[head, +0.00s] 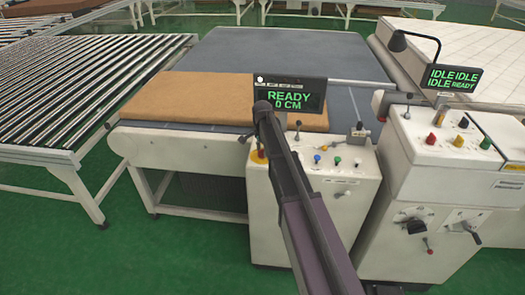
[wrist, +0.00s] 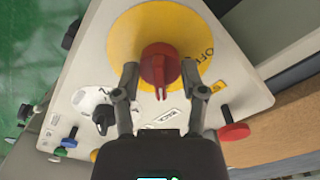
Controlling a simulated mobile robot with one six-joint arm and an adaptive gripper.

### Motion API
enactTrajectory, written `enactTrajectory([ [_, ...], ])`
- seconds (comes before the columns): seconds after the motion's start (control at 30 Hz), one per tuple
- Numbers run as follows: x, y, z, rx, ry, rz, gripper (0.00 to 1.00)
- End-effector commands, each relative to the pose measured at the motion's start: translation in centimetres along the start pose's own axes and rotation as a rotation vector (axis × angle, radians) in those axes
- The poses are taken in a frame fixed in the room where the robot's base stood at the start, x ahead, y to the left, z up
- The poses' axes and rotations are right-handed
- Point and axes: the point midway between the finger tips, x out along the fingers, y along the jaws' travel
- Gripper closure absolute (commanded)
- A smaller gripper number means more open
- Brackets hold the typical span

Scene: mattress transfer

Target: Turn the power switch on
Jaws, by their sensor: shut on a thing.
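The power switch is a red knob (wrist: 159,58) on a round yellow plate (wrist: 124,38) in the wrist view. Lettering that looks like "OFF" is on the plate, right of the knob. My gripper (wrist: 160,74) has one finger on each side of the knob and is shut on it. The knob's ridge points down in the picture, towards the gripper. In the head view, part of the yellow plate (head: 258,158) shows at the left end of the white control box (head: 262,212); my arm hides the knob and the fingers.
A display reading "READY 0 CM" (head: 289,96) stands above the box. Several coloured knobs, including a blue one (head: 317,159), sit right of my arm. A brown mattress (head: 200,97) lies on the conveyor behind.

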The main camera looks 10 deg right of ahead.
Motion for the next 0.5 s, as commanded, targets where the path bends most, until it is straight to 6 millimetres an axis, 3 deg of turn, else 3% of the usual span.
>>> enactTrajectory([
  [0.33, 0.05, 0.21, 0.06, 0.004, -0.002, 0.005, 0.94],
  [0.37, 0.05, 0.21, 0.06, 0.004, -0.001, 0.005, 0.43],
  [0.47, 0.04, 0.19, 0.05, 0.004, -0.001, 0.004, 0.13],
  [0.5, 0.04, 0.18, 0.04, 0.004, -0.001, 0.004, 0.11],
])
